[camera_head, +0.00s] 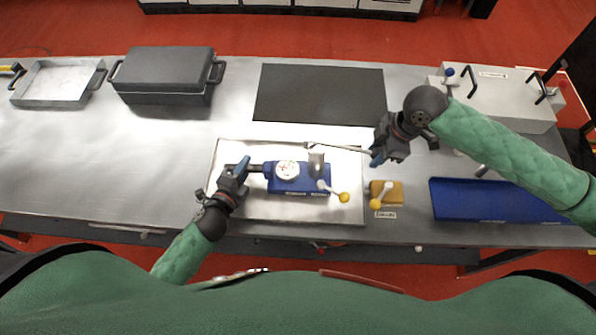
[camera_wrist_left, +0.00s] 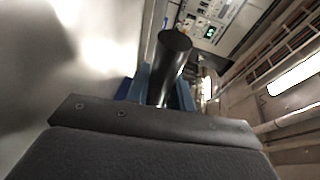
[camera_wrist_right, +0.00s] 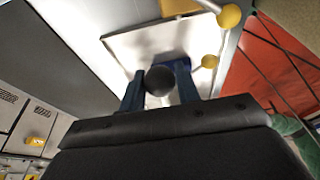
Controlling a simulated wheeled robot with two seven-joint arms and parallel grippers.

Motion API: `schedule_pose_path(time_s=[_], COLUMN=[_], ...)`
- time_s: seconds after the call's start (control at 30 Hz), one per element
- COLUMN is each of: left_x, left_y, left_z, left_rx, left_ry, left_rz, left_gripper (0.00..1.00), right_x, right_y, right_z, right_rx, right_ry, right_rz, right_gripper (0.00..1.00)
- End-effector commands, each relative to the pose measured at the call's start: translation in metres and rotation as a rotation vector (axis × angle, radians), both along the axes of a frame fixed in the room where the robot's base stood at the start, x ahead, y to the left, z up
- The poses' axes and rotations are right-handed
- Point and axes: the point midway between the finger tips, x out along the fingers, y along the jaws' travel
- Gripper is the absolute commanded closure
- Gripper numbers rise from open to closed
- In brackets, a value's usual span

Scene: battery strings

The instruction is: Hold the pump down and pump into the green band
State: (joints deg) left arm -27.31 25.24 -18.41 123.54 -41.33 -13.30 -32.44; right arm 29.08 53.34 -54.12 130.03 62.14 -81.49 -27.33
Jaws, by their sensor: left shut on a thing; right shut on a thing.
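The pump is a blue block (camera_head: 300,186) with a white round gauge (camera_head: 287,170) on top and a grey cylinder (camera_head: 316,161). The gauge's needle and green band are too small to read. My left gripper (camera_head: 244,169) is shut on the dark side handle (camera_head: 256,168) at the pump's left; this handle shows as a black bar in the left wrist view (camera_wrist_left: 172,55). A thin pump lever (camera_head: 338,147) runs right from above the cylinder. My right gripper (camera_head: 377,156) is shut on its dark round end, seen in the right wrist view (camera_wrist_right: 159,80).
The pump sits on a white tray (camera_head: 235,205). A yellow-knobbed lever (camera_head: 343,197) sticks out at its front right. A yellow block (camera_head: 388,187) and a blue tray (camera_head: 490,200) are to the right. A dark mat (camera_head: 318,94) lies behind; a grey case (camera_head: 165,77) stands at left.

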Motion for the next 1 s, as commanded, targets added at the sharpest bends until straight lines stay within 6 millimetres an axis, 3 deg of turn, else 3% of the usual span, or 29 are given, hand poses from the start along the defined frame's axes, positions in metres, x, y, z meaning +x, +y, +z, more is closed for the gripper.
schedule_pose_path(time_s=[0.03, 0.53, 1.0], left_x=[-0.003, -0.002, -0.002], left_y=[0.002, 0.002, 0.002], left_z=[-0.010, -0.009, -0.009], left_rx=[0.006, 0.006, 0.006], left_ry=[0.015, 0.014, 0.013], left_rz=[0.004, 0.004, 0.004], left_gripper=[1.00, 1.00, 1.00], right_x=[0.001, 0.002, 0.002], right_y=[-0.002, -0.008, -0.008], right_z=[0.002, 0.034, 0.039], right_rx=[-0.003, -0.003, -0.002], right_ry=[-0.003, -0.005, -0.004], right_rz=[-0.002, -0.002, -0.002], right_gripper=[0.99, 0.98, 0.99])
